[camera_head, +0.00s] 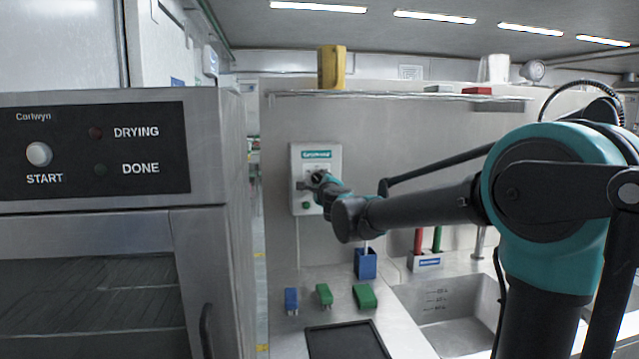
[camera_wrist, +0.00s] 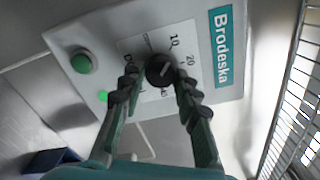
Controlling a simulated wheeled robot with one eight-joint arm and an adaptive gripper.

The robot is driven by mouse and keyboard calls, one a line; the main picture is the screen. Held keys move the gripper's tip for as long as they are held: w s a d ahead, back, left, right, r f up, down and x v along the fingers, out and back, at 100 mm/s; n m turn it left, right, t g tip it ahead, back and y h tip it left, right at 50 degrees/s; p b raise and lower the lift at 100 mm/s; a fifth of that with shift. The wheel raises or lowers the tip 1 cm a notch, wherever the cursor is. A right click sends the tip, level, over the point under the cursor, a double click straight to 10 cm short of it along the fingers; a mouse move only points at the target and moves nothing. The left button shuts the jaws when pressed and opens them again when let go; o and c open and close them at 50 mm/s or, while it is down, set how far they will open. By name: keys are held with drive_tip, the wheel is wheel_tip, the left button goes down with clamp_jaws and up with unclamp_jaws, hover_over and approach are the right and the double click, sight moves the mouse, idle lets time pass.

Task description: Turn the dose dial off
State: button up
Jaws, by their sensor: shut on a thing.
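The dose dial (camera_wrist: 160,70) is a round black knob on a white box (camera_wrist: 202,62) with a teal "Brodeska" label. A printed scale around it shows 10 and 20; other marks are partly hidden by the fingers. A pale line shows on the knob, but I cannot read its exact setting. My gripper (camera_wrist: 158,82) has one finger on each side of the dial and is shut on it. In the head view my gripper (camera_head: 315,188) is at the wall-mounted box (camera_head: 300,152), covering part of its front.
The box carries a green button (camera_wrist: 81,63) and a small green light (camera_wrist: 103,95). Below stand a blue holder (camera_head: 366,264) and several blue and green items on the counter, beside a sink (camera_head: 450,305). A shelf (camera_head: 400,96) runs above; a "Carlwyn" machine (camera_head: 95,150) fills the left.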

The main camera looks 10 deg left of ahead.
drive_tip(key=n, duration=0.5)
drive_tip(key=shift+r+n, duration=0.1)
drive_tip(key=shift+n, duration=0.2)
drive_tip(key=n, duration=0.4)
drive_tip(key=shift+n, duration=0.7)
drive_tip(key=o, duration=1.2)
drive_tip(key=shift+c, duration=0.2)
drive_tip(key=v, duration=1.2)
drive_tip(key=shift+s+r, duration=0.1)
